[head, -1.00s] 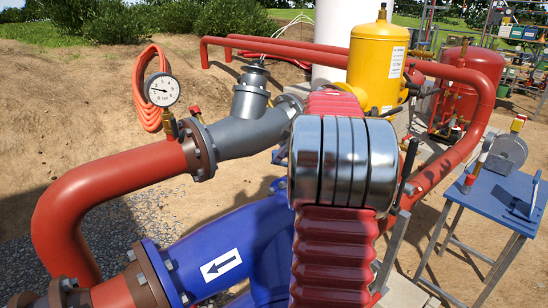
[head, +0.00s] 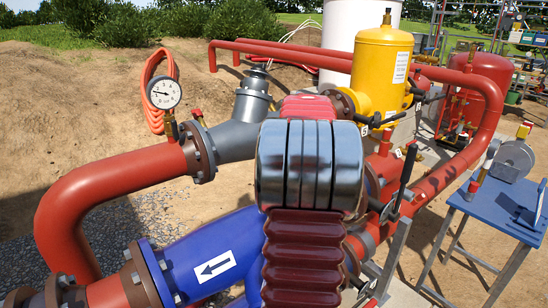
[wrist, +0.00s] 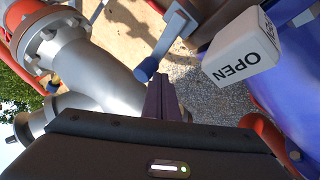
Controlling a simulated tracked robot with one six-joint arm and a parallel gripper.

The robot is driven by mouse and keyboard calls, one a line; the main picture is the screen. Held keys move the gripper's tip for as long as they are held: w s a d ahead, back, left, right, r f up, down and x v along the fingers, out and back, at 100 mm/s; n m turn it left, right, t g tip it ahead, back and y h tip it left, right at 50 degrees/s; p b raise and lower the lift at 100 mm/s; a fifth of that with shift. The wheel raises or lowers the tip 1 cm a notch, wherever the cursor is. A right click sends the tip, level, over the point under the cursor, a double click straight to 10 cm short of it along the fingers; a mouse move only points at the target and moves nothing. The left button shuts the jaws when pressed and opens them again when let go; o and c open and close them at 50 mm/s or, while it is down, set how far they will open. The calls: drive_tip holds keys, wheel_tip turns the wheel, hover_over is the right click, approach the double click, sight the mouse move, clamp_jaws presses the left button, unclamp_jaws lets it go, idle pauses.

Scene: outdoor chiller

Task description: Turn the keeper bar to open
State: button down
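In the wrist view a white block (wrist: 241,58) with the word OPEN on it is at the upper right. A grey bar with a rounded blue-grey end (wrist: 147,70) comes down from the top middle, left of the block. It may be the keeper bar, but I cannot tell for sure. My gripper (wrist: 163,82) shows as two dark purple fingers side by side with no clear gap, seemingly shut and empty. Its tips are just below the bar's rounded end; I cannot tell whether they touch. In the head view my arm hides the gripper and this spot.
A blue pipe with an arrow label (head: 214,267), a grey valve body (head: 250,107) and a pressure gauge (head: 163,91) are left of my arm. A yellow vessel (head: 381,70) stands behind.

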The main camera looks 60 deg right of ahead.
drive_tip(key=shift+d, duration=0.4)
idle(0.3)
drive_tip(key=shift+r, duration=0.15)
drive_tip(key=a+v, duration=0.1)
drive_tip(key=v, duration=0.8)
drive_tip(key=shift+w+a+r, duration=0.15)
drive_tip(key=shift+a+r, duration=0.05)
drive_tip(key=shift+r, duration=0.05)
idle(0.3)
drive_tip(key=w+a+m+y, duration=0.1)
drive_tip(key=w+a, duration=0.2)
drive_tip(key=a, duration=1.2)
drive_tip(key=w+a+y, duration=0.1)
drive_tip(key=w+a, duration=0.1)
drive_tip(key=a, duration=1.4)
drive_tip(key=s+a+f, duration=0.3)
drive_tip(key=s+a, duration=0.1)
drive_tip(key=a, duration=0.3)
drive_tip(key=s+a+f+m+y, duration=0.1)
drive_tip(key=s+a+f, duration=0.3)
drive_tip(key=a, duration=0.4)
drive_tip(key=s+a+f+y, duration=0.1)
drive_tip(key=s+a+f, duration=0.2)
drive_tip(key=s+a, duration=0.2)
drive_tip(key=a, duration=0.3)
drive_tip(key=shift+a+f+m+g, duration=0.2)
drive_tip(key=shift+f+m+g, duration=0.1)
drive_tip(key=shift+f, duration=0.05)
